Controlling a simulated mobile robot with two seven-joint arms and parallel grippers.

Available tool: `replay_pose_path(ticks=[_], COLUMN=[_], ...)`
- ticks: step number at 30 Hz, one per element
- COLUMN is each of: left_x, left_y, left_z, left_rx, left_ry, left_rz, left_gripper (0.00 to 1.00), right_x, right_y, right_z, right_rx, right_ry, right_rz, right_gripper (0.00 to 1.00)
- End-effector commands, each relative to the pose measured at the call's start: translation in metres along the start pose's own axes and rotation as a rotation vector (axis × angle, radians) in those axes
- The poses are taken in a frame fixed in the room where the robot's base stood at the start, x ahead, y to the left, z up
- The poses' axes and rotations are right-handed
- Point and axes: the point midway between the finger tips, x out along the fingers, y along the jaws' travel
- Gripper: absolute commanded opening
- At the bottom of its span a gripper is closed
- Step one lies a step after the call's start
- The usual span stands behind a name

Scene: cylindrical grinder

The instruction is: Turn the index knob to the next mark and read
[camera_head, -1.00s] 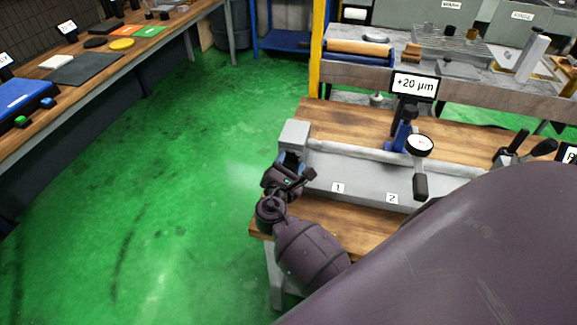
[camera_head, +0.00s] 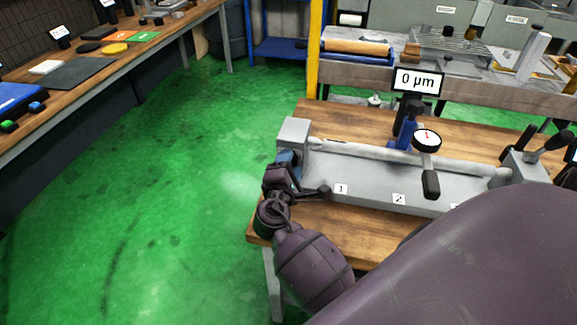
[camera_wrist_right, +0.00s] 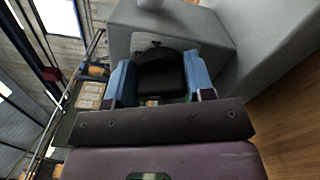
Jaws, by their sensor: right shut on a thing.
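My right gripper (camera_head: 287,163) is at the left end of the grey grinder bed (camera_head: 370,189), against the headstock block (camera_head: 294,131). In the right wrist view its blue fingers stand on both sides of the black index knob (camera_wrist_right: 161,80), shut on it. The knob sits on the grey headstock face; the head view hides it behind the gripper. The black display (camera_head: 417,80) reads "0 µm". The round white dial gauge (camera_head: 426,140) stands over the long grey shaft (camera_head: 365,150). My left gripper is not in view.
Labels 1 (camera_head: 341,188) and 2 (camera_head: 399,199) are on the bed front. Black-handled levers (camera_head: 540,145) stand at the right end. My own arm covers the lower right. Green floor (camera_head: 160,200) is clear on the left, beside a wooden workbench (camera_head: 140,52).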

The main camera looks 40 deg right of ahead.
Motion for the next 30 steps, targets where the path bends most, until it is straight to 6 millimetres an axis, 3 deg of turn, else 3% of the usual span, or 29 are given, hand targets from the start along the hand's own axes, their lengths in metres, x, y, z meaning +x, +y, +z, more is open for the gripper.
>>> replay_pose_path(ticks=[13, 14, 18, 30], left_x=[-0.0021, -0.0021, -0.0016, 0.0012], left_y=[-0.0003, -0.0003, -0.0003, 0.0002], left_z=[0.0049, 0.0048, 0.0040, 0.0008], left_rx=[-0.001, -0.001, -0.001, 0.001], left_ry=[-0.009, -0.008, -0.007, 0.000], left_rz=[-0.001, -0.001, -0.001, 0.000], left_gripper=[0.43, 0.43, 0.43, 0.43], right_x=[-0.0006, -0.0006, -0.0004, -0.0095], right_y=[-0.0008, -0.0008, -0.0006, -0.0014], right_z=[-0.0005, -0.0005, -0.0004, -0.0004], right_rx=[0.010, 0.010, 0.010, 0.009], right_ry=[0.002, 0.002, 0.001, 0.001], right_rz=[-0.002, -0.002, -0.002, -0.002], right_gripper=[0.25, 0.53, 0.73, 0.73])
